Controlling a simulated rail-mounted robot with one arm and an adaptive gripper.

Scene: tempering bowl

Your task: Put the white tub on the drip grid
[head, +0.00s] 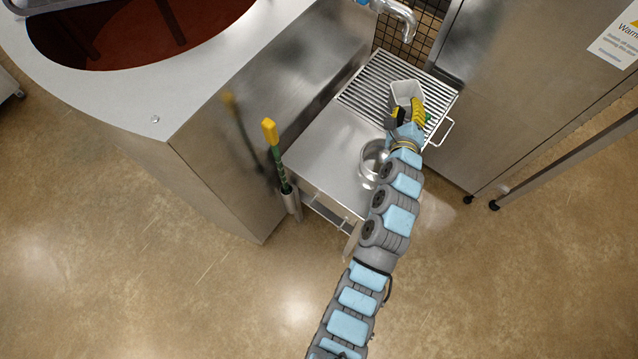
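The white tub (404,89) is at the tip of my gripper (406,104), over the drip grid (372,83) at the back of the steel stand. One dark finger and one yellow finger lie along the tub's near side. Whether they are closed on the tub cannot be told, as the wrist and the fingers hide its near side. Whether the tub's base touches the grid bars or hangs a little above them also cannot be told. The slatted grid shows bare to the left of the tub.
A steel pot (373,158) stands on the flat steel top (325,150), beside my arm. A yellow-handled tool (271,135) stands in a holder at the stand's left corner. A metal spout (394,18) hangs behind the grid. Steel cabinets flank both sides.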

